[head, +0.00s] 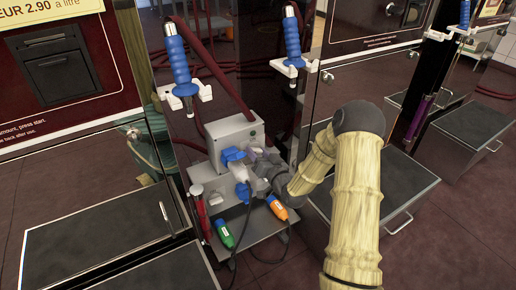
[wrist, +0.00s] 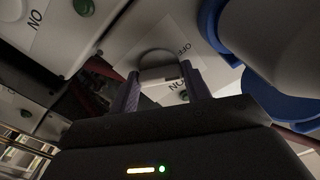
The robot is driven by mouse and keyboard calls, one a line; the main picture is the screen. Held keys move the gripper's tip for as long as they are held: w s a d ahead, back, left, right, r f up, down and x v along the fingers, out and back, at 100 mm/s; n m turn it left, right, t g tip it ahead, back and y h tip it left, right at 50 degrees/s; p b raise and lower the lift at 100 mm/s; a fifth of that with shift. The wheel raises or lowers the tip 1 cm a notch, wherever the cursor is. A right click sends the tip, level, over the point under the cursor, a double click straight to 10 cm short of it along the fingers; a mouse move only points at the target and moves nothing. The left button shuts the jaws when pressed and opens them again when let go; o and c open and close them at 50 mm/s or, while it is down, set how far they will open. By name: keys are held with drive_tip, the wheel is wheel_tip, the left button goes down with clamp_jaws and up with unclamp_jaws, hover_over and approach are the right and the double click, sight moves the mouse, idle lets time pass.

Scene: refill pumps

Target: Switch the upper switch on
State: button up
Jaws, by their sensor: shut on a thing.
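A grey switch box (head: 228,130) with blue plugs stands between the pumps in the head view. My gripper (head: 255,160) reaches its front from the right and hides part of it. In the wrist view, my gripper's two dark fingers (wrist: 160,86) are shut on a grey switch knob (wrist: 160,74) with a round base. A label beside the knob reads OFF, upside down, and ON shows lower between the fingers. I cannot tell from these frames whether this is the upper switch, nor its exact setting.
An upper blue plug (head: 232,154) and a lower blue plug (head: 243,192) sit close to my gripper. Green (head: 225,233) and orange (head: 277,207) connectors with dark cables lie below. Blue-handled nozzles (head: 178,55) hang above.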

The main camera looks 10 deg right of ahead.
drive_tip(key=m+p, duration=0.5)
drive_tip(key=m, duration=0.1)
drive_tip(key=shift+r+m, duration=0.1)
drive_tip(key=shift+m, duration=0.2)
drive_tip(key=m+p, duration=0.3)
drive_tip(key=m, duration=0.2)
drive_tip(key=shift+f+p, duration=0.2)
drive_tip(key=shift+p, duration=0.1)
drive_tip(key=o, duration=1)
drive_tip(key=p+v, duration=0.4)
drive_tip(key=v, duration=1.3)
drive_tip(key=shift+s, duration=0.25)
drive_tip(key=shift+r, duration=0.1)
